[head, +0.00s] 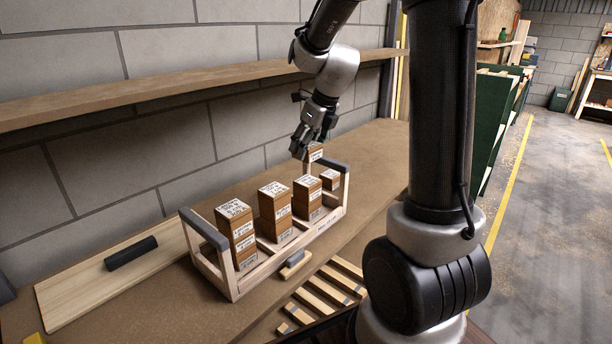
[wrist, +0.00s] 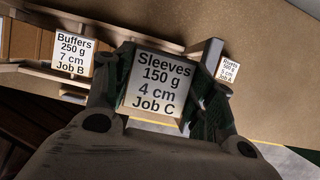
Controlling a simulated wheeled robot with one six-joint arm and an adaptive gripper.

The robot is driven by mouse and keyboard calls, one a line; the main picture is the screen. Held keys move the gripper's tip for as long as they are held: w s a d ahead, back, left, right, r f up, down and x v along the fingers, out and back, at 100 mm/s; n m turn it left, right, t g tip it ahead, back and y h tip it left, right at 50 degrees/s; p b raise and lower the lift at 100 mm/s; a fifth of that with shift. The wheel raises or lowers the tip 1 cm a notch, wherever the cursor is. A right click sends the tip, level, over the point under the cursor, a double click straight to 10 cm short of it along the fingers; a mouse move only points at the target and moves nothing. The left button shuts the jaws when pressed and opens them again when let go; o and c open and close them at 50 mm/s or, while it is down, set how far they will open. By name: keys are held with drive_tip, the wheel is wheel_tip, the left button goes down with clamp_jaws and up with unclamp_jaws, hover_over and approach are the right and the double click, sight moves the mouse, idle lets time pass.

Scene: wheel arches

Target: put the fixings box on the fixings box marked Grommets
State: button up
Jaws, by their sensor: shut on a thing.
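My gripper (head: 313,143) is shut on a small brown fixings box (head: 315,154) and holds it above the right end of the wooden carrier. In the wrist view the held box's white label (wrist: 156,84) reads Sleeves, 150 g, 4 cm, Job C, and a finger of my gripper (wrist: 158,100) lies on each side of it. The carrier holds brown boxes in a row: a left stack (head: 237,236), a second stack (head: 274,214), a third (head: 307,199) and a low box at the right (head: 330,181). I cannot read the word Grommets on any label.
The carrier (head: 236,282) has a dark grip on each end. In the wrist view a Buffers box (wrist: 73,53) is at left and a small labelled box (wrist: 230,70) at right. A board (head: 100,285) with a black bar (head: 131,253) lies left. A wall shelf (head: 180,88) runs behind.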

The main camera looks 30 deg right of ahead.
drive_tip(key=shift+f, duration=3.6)
drive_tip(key=shift+f, duration=0.1)
drive_tip(key=o, duration=1.1)
